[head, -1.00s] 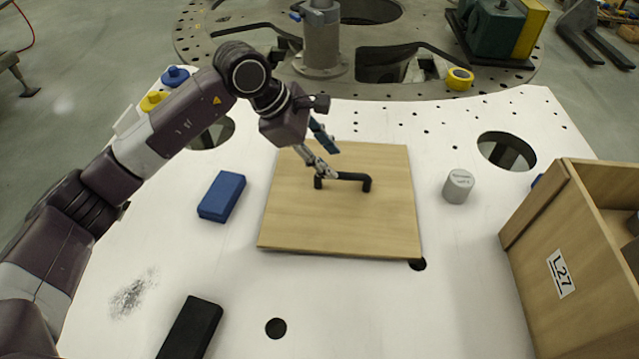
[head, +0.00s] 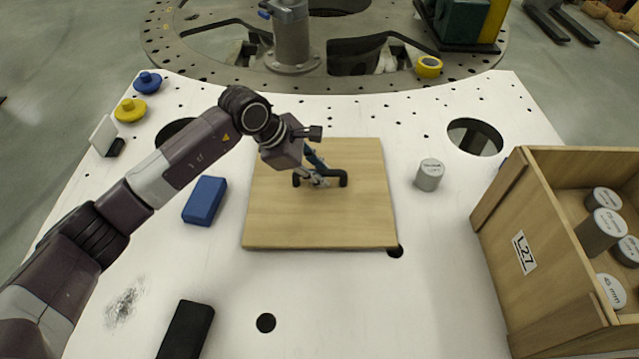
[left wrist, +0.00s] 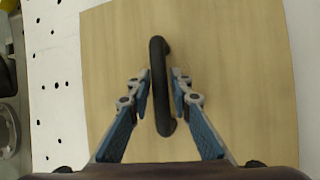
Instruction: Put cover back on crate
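The wooden cover (head: 320,225) lies flat on the white plate, with a black bar handle (head: 335,179) on top. It also fills most of the left wrist view (left wrist: 220,60). My left gripper (head: 318,181) is at the handle. In the left wrist view its two fingers (left wrist: 161,92) stand one on each side of the handle (left wrist: 158,60), open, with small gaps visible. The open wooden crate (head: 500,240), labelled L27, stands at the right with several grey cylinders (head: 600,232) inside. My right gripper is not in view.
A grey cylinder (head: 429,175) stands between cover and crate. A blue block (head: 205,200) lies left of the cover and a black block (head: 187,330) at the front. Yellow (head: 130,110) and blue (head: 147,82) knobs sit at the far left. The plate has large holes.

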